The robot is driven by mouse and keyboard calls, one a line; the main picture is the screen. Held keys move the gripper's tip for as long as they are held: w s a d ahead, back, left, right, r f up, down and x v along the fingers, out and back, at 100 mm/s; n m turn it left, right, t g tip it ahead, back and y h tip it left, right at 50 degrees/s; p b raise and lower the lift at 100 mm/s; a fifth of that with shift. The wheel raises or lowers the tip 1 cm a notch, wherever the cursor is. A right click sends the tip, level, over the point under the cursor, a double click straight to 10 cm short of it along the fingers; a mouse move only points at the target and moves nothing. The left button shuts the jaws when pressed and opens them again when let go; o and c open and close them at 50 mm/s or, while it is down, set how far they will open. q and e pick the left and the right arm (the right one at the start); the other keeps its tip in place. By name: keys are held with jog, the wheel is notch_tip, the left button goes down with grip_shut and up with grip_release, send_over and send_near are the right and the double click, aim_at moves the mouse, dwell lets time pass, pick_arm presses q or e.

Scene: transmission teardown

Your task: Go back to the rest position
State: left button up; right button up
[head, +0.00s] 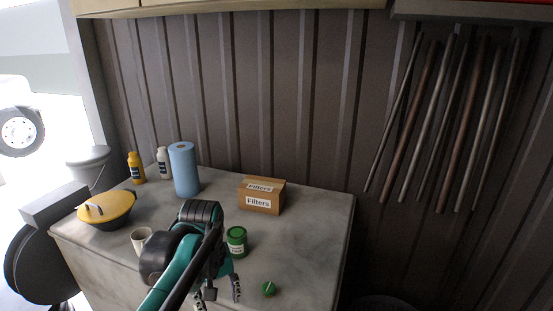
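My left arm, teal and black, comes in from the bottom edge over the front of the grey worktop (305,243). My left gripper (218,294) is low in the head view, with its two fingers apart and nothing seen between them. A green can with a label (237,243) stands just behind the gripper, partly covered by my arm. A small round green piece (268,289) lies on the worktop to the right of the gripper, apart from it. My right gripper is not in view.
A Filters carton (262,197), blue paper roll (185,170), white bottle (163,162), yellow bottle (136,168), yellow-and-black bowl-like item (107,210) and pale cup (139,241) stand on the worktop. Pipes (432,120) lean on the right wall. The worktop's right side is mostly clear.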

pick_arm(q)
jog(key=s+a+f+m+t+b, duration=0.2)
jog(key=s+f+t+b, duration=0.1)
jog(key=f+b, duration=0.6)
jog(key=s+a+f+m+t+b, duration=0.2)
jog(key=s+f+b, duration=0.4)
jog(key=f, duration=1)
jog(key=t+b, duration=0.1)
jog(key=b, duration=0.2)
jog(key=shift+f+m+t, duration=0.3)
jog(key=shift+f+m, duration=0.1)
